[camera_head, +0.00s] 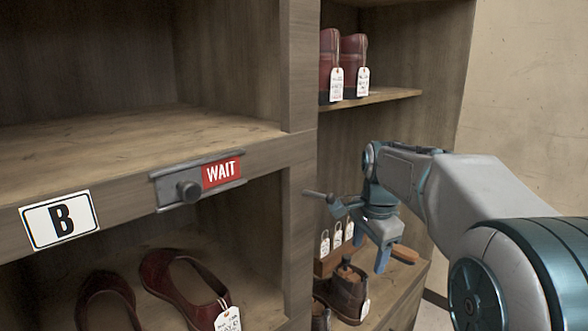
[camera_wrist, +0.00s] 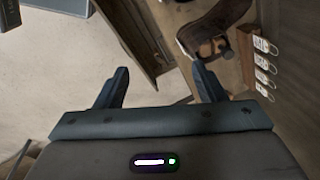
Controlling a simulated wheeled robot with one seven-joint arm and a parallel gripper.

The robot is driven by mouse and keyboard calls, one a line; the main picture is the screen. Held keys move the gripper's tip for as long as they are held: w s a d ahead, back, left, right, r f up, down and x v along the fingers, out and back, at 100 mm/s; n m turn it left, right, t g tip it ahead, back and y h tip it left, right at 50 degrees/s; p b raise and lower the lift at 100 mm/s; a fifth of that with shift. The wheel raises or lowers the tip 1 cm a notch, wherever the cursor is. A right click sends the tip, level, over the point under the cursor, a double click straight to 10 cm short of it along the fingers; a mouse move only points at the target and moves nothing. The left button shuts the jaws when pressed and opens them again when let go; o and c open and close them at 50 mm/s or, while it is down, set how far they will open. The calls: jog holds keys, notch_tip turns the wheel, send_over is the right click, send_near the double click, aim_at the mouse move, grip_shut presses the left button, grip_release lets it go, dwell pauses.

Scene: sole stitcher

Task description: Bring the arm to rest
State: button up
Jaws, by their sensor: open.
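My gripper (camera_head: 358,236) is in front of the right-hand shelf bay in the head view, with my arm reaching in from the right. In the wrist view my gripper (camera_wrist: 160,72) shows its two dark fingers spread apart with nothing between them. A brown shoe (camera_wrist: 212,28) lies beyond the right finger there. In the head view a brown boot (camera_head: 348,290) with a tag stands on the lower right shelf, below the gripper. I cannot tell the exact gap between the fingers and the shelf.
Dark red shoes (camera_head: 182,285) sit below. Tagged boots (camera_head: 343,60) stand on the upper right shelf. Hanging tags (camera_wrist: 264,66) show at right.

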jog(key=s+f+n, duration=0.3)
jog(key=s+n, duration=0.1)
jog(key=s, duration=0.3)
jog(key=s+f+n, duration=0.3)
jog(key=s+n, duration=0.2)
jog(key=s, duration=0.3)
jog(key=s+f+n+t, duration=0.1)
jog(key=s+f+n, duration=0.2)
jog(key=s, duration=0.4)
jog(key=shift+s+a+n, duration=0.25)
jog(key=shift+a+n, duration=0.15)
jog(key=shift+n, duration=0.3)
